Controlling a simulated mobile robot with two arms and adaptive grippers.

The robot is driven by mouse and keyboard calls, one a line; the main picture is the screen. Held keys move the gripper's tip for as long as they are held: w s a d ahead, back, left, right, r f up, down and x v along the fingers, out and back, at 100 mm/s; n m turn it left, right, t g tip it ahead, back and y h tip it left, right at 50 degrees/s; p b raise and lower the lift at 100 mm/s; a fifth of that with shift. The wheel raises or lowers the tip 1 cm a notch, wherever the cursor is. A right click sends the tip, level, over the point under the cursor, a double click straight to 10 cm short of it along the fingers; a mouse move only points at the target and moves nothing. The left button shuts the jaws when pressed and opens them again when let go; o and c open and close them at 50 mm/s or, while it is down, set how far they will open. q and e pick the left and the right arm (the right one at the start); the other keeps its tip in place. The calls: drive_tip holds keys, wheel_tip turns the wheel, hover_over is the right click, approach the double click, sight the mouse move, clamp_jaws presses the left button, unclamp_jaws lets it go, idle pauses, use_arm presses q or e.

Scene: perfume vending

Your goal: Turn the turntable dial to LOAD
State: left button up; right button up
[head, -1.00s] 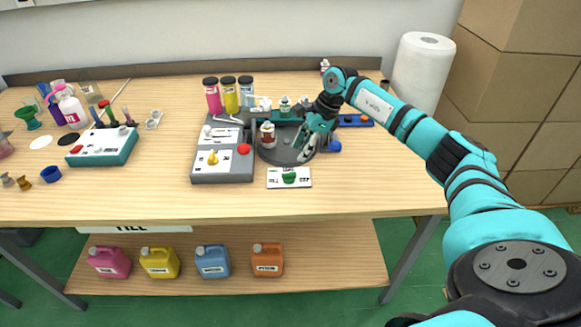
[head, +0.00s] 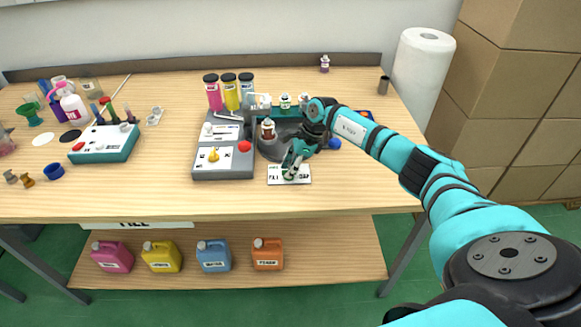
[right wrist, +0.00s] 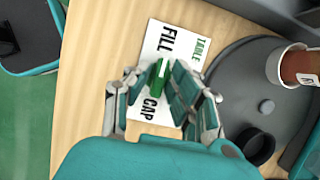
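The white dial card (head: 304,180) lies at the front of the dark round turntable (head: 272,150). The green dial (right wrist: 158,80) stands on this card in the right wrist view, with FILL above it and CAP below. A small white mark shows on the dial's FILL side. My right gripper (head: 290,168) is down over the card and hides most of the dial in the head view. In the right wrist view its open fingers (right wrist: 157,88) stand either side of the dial, with card showing between. LOAD is not readable. My left gripper is not in view.
A brown bottle with a white band (head: 268,130) stands on the turntable. A grey station with a red button (head: 244,147) stands left of the card. A blue knob (head: 334,144) sits right of the turntable. The table front near the card is clear.

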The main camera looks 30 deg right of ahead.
clamp_jaws()
drive_tip(key=shift+r+m, duration=0.1)
drive_tip(key=shift+m, duration=0.3)
drive_tip(key=m+p, duration=0.1)
drive_tip(key=m, duration=0.1)
drive_tip(key=m+t+h+p, duration=0.1)
drive_tip(key=m+p, duration=0.1)
drive_tip(key=shift+s+r+m+t+h, duration=0.1)
drive_tip(key=shift+m+t+h, duration=0.2)
drive_tip(key=m+p, duration=0.1)
drive_tip(key=m, duration=0.1)
drive_tip(key=m+h+p, duration=0.1)
drive_tip(key=m, duration=0.1)
drive_tip(key=shift+a+m+t+h, duration=0.2)
drive_tip(key=shift+m+t+h, duration=0.1)
drive_tip(key=shift+t, duration=0.1)
drive_tip(key=shift+m+h, duration=0.3)
drive_tip(key=shift+m, duration=0.6)
drive_tip(key=shift+f+m+h, duration=0.2)
drive_tip(key=shift+m+h, duration=0.2)
drive_tip(key=shift+m, duration=0.5)
drive_tip(key=shift+a+m+g+h+b, duration=0.1)
drive_tip(key=shift+m+g+h+b, duration=0.4)
drive_tip(key=shift+m, duration=1.5)
drive_tip(key=shift+h, duration=0.3)
